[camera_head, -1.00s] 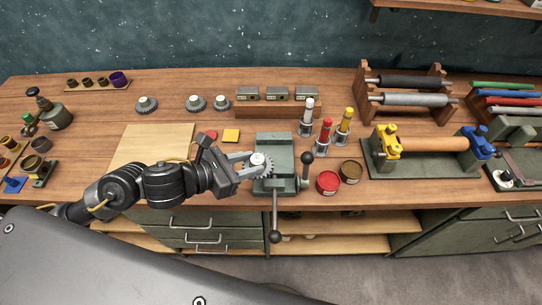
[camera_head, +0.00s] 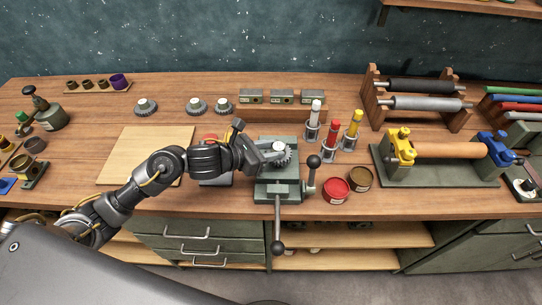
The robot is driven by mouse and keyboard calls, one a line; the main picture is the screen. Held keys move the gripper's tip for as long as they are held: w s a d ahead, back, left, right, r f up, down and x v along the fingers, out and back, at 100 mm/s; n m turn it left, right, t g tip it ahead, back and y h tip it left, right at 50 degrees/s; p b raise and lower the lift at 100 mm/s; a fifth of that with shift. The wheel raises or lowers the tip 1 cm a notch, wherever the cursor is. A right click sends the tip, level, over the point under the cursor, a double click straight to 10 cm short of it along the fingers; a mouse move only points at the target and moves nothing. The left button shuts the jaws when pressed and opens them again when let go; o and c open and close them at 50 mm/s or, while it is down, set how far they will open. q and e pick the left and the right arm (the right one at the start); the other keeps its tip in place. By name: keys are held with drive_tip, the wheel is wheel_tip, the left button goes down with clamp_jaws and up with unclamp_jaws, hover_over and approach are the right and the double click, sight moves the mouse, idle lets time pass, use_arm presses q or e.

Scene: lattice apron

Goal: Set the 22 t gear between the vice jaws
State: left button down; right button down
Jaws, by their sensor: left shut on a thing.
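My left gripper (camera_head: 273,156) reaches in from the left and is shut on a grey toothed gear (camera_head: 281,148) with a pale hub. It holds the gear over the back part of the green-grey vice (camera_head: 280,190). The gear and gripper hide much of the vice's jaw area. I cannot tell whether the gear sits down between the jaws or hovers just above them. The vice's handle hangs over the bench's front edge. My right gripper is not in view.
More gears (camera_head: 197,106) stand at the back left. Red (camera_head: 332,130) and yellow tubes stand right of the vice, near a red tin (camera_head: 336,189) and a brown tin (camera_head: 360,179). A pale board (camera_head: 120,155) lies left, partly under my arm.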

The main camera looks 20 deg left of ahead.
use_arm(q)
drive_tip(key=shift+w+f, duration=0.15)
drive_tip(key=shift+w, duration=0.05)
wheel_tip(320, 180, down, 3)
drive_tip(key=shift+w+r+p, duration=0.1)
drive_tip(key=shift+p, duration=0.7)
drive_tip(key=shift+f, duration=0.25)
drive_tip(key=shift+f+b, duration=0.2)
drive_tip(key=shift+b, duration=0.1)
drive_tip(key=c, duration=1)
unclamp_jaws()
